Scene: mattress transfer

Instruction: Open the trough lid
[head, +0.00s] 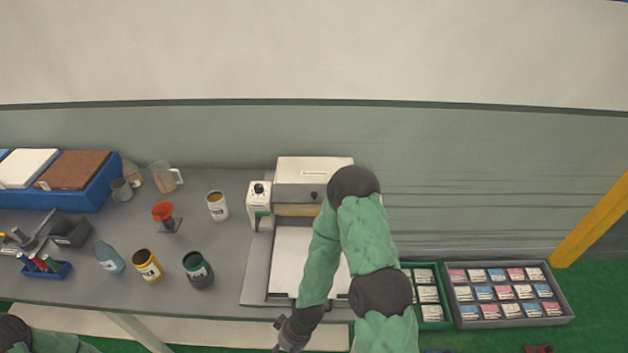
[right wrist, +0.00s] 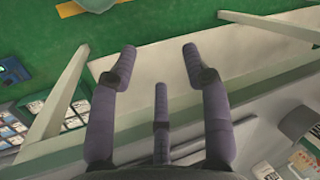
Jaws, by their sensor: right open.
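A white and grey machine (head: 314,167) stands on the grey table. Its grey front cover (head: 290,193), which looks like the trough lid, carries a small black knob (head: 314,195) and appears shut. A yellowish strip (head: 297,210) shows just below it, above a flat white bed (head: 293,260). My right arm passes in front of the machine's right side and hides part of it. My right gripper (head: 290,335) is at the table's front edge, well in front of the cover. In the right wrist view its fingers (right wrist: 160,55) are spread and empty. My left gripper is not in view.
A control box with a dial (head: 259,200) is on the machine's left. Several cans, a blue bottle (head: 108,257) and an orange funnel (head: 163,212) stand further left. A grey tray of packets (head: 566,312) and a green-rimmed tray (head: 433,325) are at right.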

